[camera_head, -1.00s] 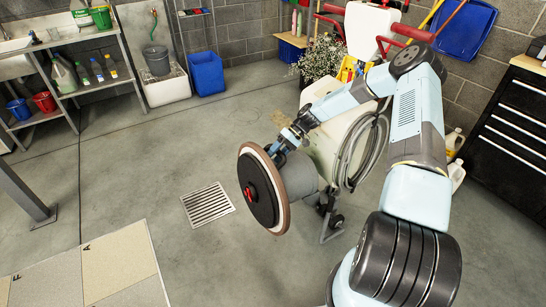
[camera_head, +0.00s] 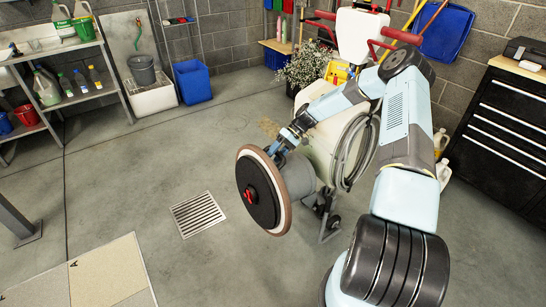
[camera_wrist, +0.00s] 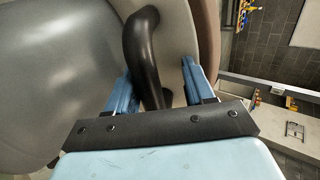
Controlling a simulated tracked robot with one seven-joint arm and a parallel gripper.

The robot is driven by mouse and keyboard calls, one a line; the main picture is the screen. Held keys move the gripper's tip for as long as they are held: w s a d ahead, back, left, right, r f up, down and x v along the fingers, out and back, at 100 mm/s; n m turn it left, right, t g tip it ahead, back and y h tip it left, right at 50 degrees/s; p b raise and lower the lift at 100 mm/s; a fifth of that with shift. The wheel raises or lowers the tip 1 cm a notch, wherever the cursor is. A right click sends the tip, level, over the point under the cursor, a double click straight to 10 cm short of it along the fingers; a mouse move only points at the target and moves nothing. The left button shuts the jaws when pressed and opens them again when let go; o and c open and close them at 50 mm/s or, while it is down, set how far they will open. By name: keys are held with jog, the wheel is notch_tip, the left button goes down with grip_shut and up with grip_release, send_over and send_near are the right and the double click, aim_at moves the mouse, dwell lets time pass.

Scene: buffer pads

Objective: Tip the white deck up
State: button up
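The white deck (camera_head: 281,180) of the floor machine stands tipped up on edge in the head view. Its round underside faces the camera, with a black disc (camera_head: 258,205) and a red hub (camera_head: 250,195). My gripper (camera_head: 282,146) is at the deck's upper back side. In the wrist view the pale deck surface (camera_wrist: 177,28) and a brown rim edge lie beyond my gripper (camera_wrist: 157,80). The exact finger contact is partly hidden.
The machine's cream tank (camera_head: 325,135) with a coiled hose stands behind the deck. A floor drain (camera_head: 197,214) lies to the left, and marked tan mats (camera_head: 110,272) lie at lower left. A black drawer cabinet (camera_head: 505,135) stands right. The floor at left centre is clear.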

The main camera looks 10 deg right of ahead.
jog(key=shift+w+d+r, duration=0.3)
jog(key=shift+w+d, duration=0.2)
jog(key=shift+d, duration=0.6)
jog(key=shift+w+d+r, duration=0.25)
jog(key=shift+w+d, duration=0.25)
jog(key=shift+d, duration=0.55)
jog(key=shift+w+d+r, duration=0.3)
jog(key=shift+w+d, duration=0.2)
jog(key=shift+d, duration=0.6)
jog(key=shift+s+r, duration=0.1)
